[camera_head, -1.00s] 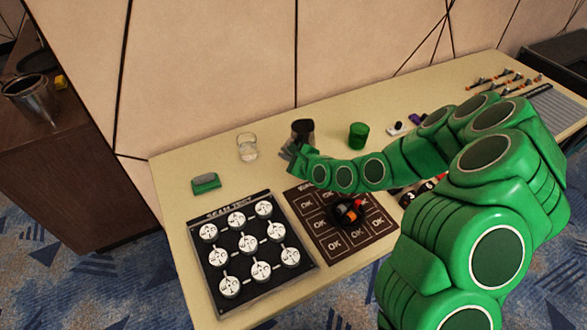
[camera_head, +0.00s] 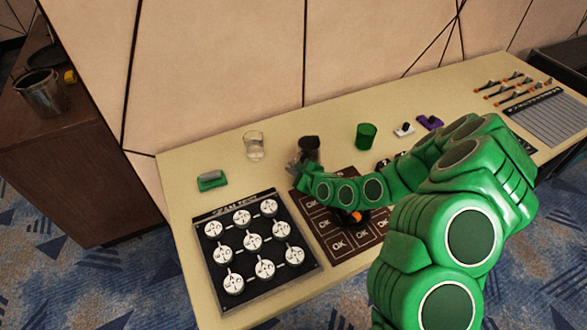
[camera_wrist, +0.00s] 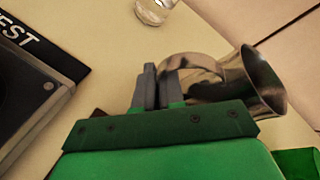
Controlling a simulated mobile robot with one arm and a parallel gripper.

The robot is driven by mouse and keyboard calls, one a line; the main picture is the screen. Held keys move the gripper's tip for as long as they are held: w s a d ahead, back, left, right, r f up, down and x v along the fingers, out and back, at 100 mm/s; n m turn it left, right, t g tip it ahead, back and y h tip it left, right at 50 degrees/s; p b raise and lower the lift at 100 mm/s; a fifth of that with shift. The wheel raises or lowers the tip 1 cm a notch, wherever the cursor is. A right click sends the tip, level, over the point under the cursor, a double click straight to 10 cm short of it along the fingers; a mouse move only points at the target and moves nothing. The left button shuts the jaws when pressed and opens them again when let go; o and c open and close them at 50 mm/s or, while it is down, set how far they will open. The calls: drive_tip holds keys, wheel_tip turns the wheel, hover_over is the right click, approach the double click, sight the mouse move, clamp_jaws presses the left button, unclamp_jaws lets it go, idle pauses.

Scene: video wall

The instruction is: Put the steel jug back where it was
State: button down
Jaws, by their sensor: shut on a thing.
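The steel jug (camera_head: 308,150) is a dark, shiny metal vessel near the middle of the cream table, between a clear glass and a green cup. In the wrist view the jug (camera_wrist: 245,82) shows its flared mouth at right and its looped handle toward the fingers. My gripper (camera_wrist: 160,80) has its two grey fingers close together at the handle, shut on the jug. In the head view my gripper (camera_head: 298,168) is at the jug's near left side. I cannot tell whether the jug's base touches the table; my arm and gripper hide it.
The clear glass (camera_head: 254,146) is left of the jug, the green cup (camera_head: 366,136) right. A green block (camera_head: 211,181) and a black panel of white dials (camera_head: 214,282) lie at left. A brown "OK" board (camera_head: 335,244) lies in front. Another metal pot (camera_head: 39,93) stands on a brown cabinet.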

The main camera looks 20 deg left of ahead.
drive_tip(key=c, duration=1.2)
unclamp_jaws()
drive_tip(key=shift+c, duration=0.2)
drive_tip(key=shift+s+d+r, duration=0.1)
drive_tip(key=shift+d+r, duration=0.1)
drive_tip(key=shift+d, duration=0.15)
drive_tip(key=shift+v, duration=3.35)
drive_tip(key=shift+r, duration=0.1)
